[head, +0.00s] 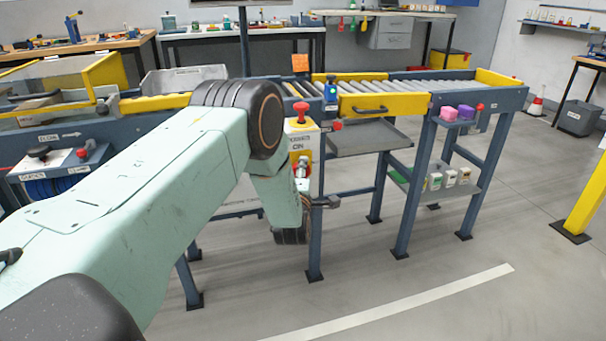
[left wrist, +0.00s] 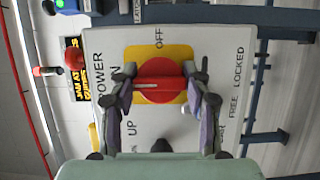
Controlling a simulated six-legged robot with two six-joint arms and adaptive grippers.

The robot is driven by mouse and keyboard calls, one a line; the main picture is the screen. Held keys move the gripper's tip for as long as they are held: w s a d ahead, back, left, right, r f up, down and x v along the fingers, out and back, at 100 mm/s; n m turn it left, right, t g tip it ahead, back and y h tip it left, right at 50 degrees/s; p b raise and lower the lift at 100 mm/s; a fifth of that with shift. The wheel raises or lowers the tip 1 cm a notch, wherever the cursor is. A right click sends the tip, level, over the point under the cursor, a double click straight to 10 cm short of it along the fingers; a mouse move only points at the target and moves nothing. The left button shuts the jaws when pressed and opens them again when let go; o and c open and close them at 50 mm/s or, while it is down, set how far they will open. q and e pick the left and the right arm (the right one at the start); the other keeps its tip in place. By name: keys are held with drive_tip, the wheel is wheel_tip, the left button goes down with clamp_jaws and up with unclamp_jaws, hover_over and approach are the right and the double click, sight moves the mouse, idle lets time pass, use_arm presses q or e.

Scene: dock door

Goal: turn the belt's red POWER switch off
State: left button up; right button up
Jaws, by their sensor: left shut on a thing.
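The red POWER switch (left wrist: 160,95) is a round red knob with a raised bar on a yellow plate. In the left wrist view the bar lies across the picture, in line with the ON label at left; the OFF label is at the top. My left gripper (left wrist: 163,88) is shut on the knob, one finger on each side. In the head view the switch panel (head: 300,141) is on the belt's near side, and my left arm and wrist hide part of it. My left gripper (head: 303,182) is partly hidden there. My right gripper is not in view.
A red mushroom button (head: 301,108) on a yellow box sits above the panel. A grey tray (head: 368,138) and the roller belt (head: 400,88) extend to the right. FREE and LOCKED labels are on the same panel (left wrist: 225,60). The floor in front is clear.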

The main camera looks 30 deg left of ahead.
use_arm(q)
drive_tip(key=shift+r+m+p, duration=0.15)
drive_tip(key=shift+m+p, duration=0.55)
drive_tip(key=shift+p, duration=0.05)
drive_tip(key=shift+m+g+h+p, duration=0.3)
drive_tip(key=shift+m+g+p, duration=0.5)
drive_tip(key=shift+m+p, duration=0.25)
drive_tip(key=m+g+p, duration=0.2)
drive_tip(key=m, duration=0.2)
drive_tip(key=shift+p, duration=0.4)
drive_tip(key=m+g+y+p, duration=0.1)
drive_tip(key=m, duration=0.1)
drive_tip(key=shift+m+g, duration=0.35)
drive_tip(key=shift+g, duration=0.05)
drive_tip(key=shift+m+g+y, duration=0.8)
drive_tip(key=shift+m, duration=0.8)
drive_tip(key=o, duration=1.2)
drive_tip(key=shift+c, duration=0.2)
